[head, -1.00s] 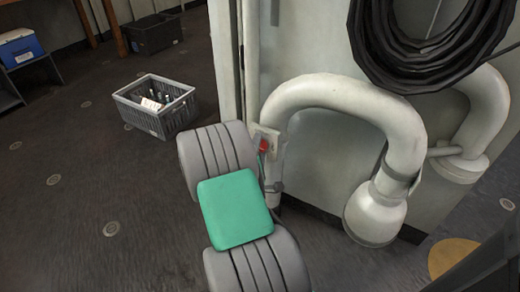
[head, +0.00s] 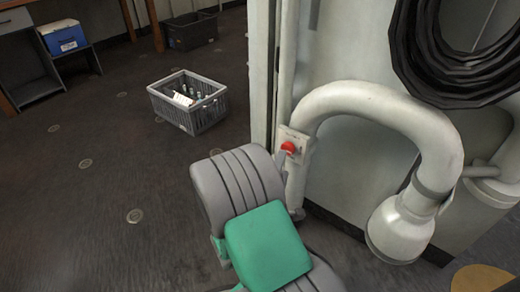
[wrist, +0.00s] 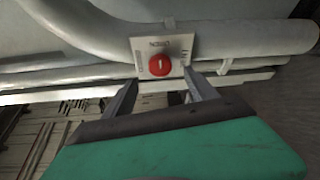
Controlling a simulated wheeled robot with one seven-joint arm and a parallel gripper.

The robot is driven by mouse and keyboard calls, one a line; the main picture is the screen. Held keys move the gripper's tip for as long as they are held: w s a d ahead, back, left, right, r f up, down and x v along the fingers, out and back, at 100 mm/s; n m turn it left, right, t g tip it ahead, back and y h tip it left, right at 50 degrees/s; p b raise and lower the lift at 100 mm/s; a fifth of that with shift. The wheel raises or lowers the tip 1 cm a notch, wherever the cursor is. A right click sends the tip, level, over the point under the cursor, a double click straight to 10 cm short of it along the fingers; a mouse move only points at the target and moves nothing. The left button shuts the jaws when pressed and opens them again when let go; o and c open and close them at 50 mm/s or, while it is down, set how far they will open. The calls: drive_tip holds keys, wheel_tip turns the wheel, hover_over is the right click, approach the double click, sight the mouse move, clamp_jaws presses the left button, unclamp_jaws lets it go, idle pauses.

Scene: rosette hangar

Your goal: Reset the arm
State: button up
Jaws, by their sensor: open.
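My arm, grey with a green cover, reaches up from the bottom of the head view toward the wall corner. In the wrist view my gripper (wrist: 162,88) is open, its two grey fingers apart with nothing between them. A red button on a white plate (wrist: 148,45) lies just beyond the fingertips. The red button (head: 288,147) also shows in the head view, beside the pipe above my arm. The gripper's fingers are hidden behind the arm in the head view.
A thick white bent pipe (head: 385,108) runs along the wall at right, with a coiled black hose (head: 440,70) above. A grey crate with bottles (head: 188,101) stands on the floor at left. A blue and white cooler (head: 63,38) sits on a shelf. Open floor lies at left.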

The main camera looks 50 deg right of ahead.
drive_tip(key=w+a+r+m+g+y+p, duration=0.1)
drive_tip(key=w+a+r+m+y+p, duration=0.15)
drive_tip(key=r+p, duration=0.35)
drive_tip(key=w+a+r+m+g+y+p, duration=0.1)
drive_tip(key=a+r+m+p, duration=0.25)
drive_tip(key=r+p, duration=0.3)
drive_tip(key=w+a+r+m+g+y+p, duration=0.1)
drive_tip(key=w+a+r+m+y+p, duration=0.1)
drive_tip(key=r+m+p, duration=0.4)
drive_tip(key=s+a+r+n+y+p, duration=0.1)
drive_tip(key=a+r+y+p, duration=0.4)
drive_tip(key=a, duration=0.8)
drive_tip(key=s+a+r+n+g+y+p, duration=0.1)
drive_tip(key=a+r+n+y+p, duration=0.2)
drive_tip(key=a+r+p, duration=0.8)
wheel_tip(320, 180, up, 6)
drive_tip(key=a+y, duration=0.2)
drive_tip(key=shift+s+a+f+n+g+p, duration=0.2)
drive_tip(key=shift+s+a+n+g+p, duration=0.1)
drive_tip(key=shift+a+n, duration=0.1)
